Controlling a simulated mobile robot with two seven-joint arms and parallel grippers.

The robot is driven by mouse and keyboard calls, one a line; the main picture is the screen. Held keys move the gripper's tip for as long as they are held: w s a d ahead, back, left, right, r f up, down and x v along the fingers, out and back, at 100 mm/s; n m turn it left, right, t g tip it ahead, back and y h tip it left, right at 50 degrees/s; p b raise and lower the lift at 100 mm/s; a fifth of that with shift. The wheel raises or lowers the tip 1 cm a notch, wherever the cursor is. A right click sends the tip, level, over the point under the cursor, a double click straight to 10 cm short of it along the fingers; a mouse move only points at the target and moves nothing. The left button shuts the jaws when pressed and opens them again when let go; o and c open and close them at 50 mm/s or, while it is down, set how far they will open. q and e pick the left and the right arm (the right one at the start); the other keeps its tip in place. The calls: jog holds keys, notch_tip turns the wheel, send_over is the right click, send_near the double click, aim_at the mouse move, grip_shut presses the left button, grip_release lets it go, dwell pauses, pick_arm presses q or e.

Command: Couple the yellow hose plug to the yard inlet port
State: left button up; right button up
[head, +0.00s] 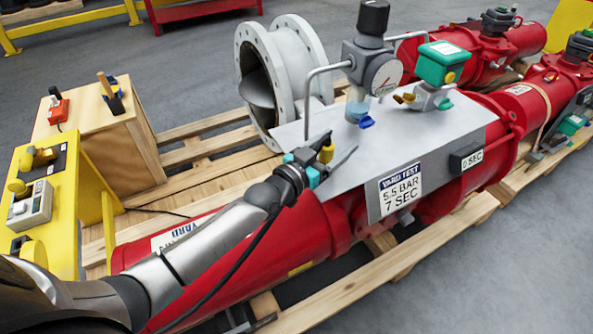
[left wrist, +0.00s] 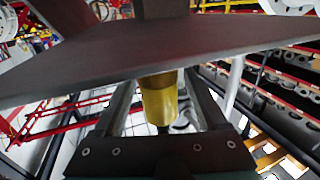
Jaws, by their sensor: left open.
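The yellow hose plug (head: 327,153) shows by the left edge of the grey panel (head: 385,150) in the head view. My left gripper (head: 334,150) is open there, with its fingers reaching past the plug. In the left wrist view the yellow plug (left wrist: 158,99) stands between the two spread finger bars, its far end close to a dark plate edge (left wrist: 150,65). I cannot tell whether the plug touches the plate or the fingers. I cannot make out the yard inlet port for certain. My right gripper is out of view.
A regulator with a gauge (head: 385,75) and a green box (head: 441,62) stand on the panel. A large red pipe (head: 250,250) lies on a wooden pallet (head: 200,155). A grey flanged spool (head: 285,75) stands behind. A wooden box (head: 105,135) and yellow stand (head: 60,210) are left.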

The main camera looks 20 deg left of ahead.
pick_arm(q)
jog(key=shift+s, duration=0.1)
jog(key=p+v, duration=0.5)
jog(key=v, duration=1)
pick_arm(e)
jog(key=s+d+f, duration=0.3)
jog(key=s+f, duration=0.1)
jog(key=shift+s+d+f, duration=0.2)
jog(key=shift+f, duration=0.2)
pick_arm(q)
jog(key=shift+r, duration=0.1)
